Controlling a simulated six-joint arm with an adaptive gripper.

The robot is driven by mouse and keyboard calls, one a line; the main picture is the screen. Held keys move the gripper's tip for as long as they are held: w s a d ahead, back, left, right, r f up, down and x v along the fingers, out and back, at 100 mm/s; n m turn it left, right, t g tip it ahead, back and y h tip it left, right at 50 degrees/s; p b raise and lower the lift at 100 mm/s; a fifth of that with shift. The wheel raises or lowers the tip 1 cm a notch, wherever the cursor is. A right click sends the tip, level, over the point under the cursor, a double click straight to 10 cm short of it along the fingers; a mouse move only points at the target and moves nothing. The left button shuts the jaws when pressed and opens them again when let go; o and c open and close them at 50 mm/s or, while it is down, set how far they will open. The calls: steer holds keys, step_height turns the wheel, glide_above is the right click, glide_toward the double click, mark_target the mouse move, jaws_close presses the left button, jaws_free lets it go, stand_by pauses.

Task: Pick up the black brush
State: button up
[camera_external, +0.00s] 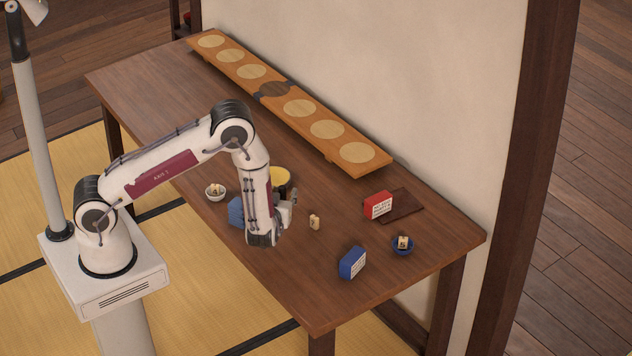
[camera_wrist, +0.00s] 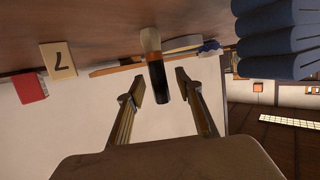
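The black brush (camera_wrist: 160,84) shows in the wrist view, with a dark shaft and a pale end toward the brown table surface. Its dark end lies between the two fingers of my gripper (camera_wrist: 162,92), with a visible gap on each side. My gripper is open. In the external view my gripper (camera_external: 287,200) is low over the table, right of the blue stack. I cannot make out the brush in the external view; my arm may hide it.
A number tile (camera_external: 315,222) stands to the right of my gripper. A blue ribbed stack (camera_wrist: 280,40) is close on one side. A yellow round thing (camera_external: 280,176) is just behind.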

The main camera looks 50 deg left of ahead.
steer(key=shift+w, duration=0.1)
stand_by(0.4)
jaws_close()
steer(key=shift+r, duration=4.95)
